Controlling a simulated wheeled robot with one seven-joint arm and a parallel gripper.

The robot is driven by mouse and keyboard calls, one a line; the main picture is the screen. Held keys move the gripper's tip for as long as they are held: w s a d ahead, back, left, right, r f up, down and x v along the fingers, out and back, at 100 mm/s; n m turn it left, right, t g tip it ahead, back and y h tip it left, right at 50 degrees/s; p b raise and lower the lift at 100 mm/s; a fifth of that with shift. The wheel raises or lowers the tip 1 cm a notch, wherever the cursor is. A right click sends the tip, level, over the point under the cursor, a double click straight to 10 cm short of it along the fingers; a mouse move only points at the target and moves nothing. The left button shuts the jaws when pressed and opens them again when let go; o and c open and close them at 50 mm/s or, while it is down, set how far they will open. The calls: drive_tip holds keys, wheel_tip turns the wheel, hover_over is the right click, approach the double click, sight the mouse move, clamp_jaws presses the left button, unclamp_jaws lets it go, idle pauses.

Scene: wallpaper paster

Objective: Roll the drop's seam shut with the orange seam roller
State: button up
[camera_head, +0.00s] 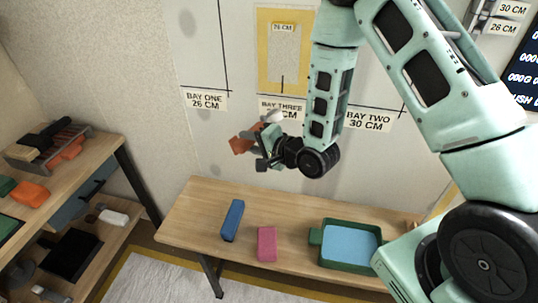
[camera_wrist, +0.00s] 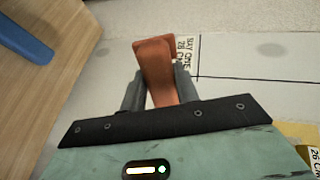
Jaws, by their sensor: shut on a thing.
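My gripper (camera_head: 263,152) is shut on the orange seam roller (camera_head: 241,143) and holds it up near the wall, above the bench. In the wrist view the roller's orange handle (camera_wrist: 155,62) stands between the two grey fingers of my gripper (camera_wrist: 160,92). A pale rounded part shows just above the gripper in the head view; I cannot tell whether it is the roller's wheel. The wall panel has bay labels one, three and two. A yellow-bordered panel (camera_head: 263,60) marked 26 cm hangs above the bay three label, partly behind my arm. I cannot make out the seam.
The wooden bench (camera_head: 190,217) below carries a blue block (camera_head: 232,220), a pink block (camera_head: 267,244) and a green tray (camera_head: 320,263) with a blue inside. A shelf unit (camera_head: 95,155) with tools stands at left. The space between gripper and bench is clear.

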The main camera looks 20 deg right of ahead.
drive_tip(key=a+r+m+t+b, duration=0.2)
drive_tip(key=a+r+t, duration=0.2)
drive_tip(key=a+r, duration=0.3)
drive_tip(key=shift+s+r+m+h+b, duration=0.3)
drive_tip(key=shift+s+r+b, duration=0.05)
drive_tip(key=shift+r, duration=0.2)
drive_tip(key=shift+f+b, duration=0.15)
drive_tip(key=shift+b, duration=0.35)
drive_tip(key=w+d+b, duration=0.1)
drive_tip(key=w+d, duration=0.2)
drive_tip(key=w, duration=0.2)
drive_tip(key=shift+d, duration=0.4)
drive_tip(key=shift+w+d, duration=0.4)
drive_tip(key=shift+w, duration=0.2)
drive_tip(key=shift+w+d, duration=0.35)
drive_tip(key=shift+w, duration=0.25)
idle(1.1)
drive_tip(key=shift+s+d, duration=0.35)
drive_tip(key=shift+d, duration=0.1)
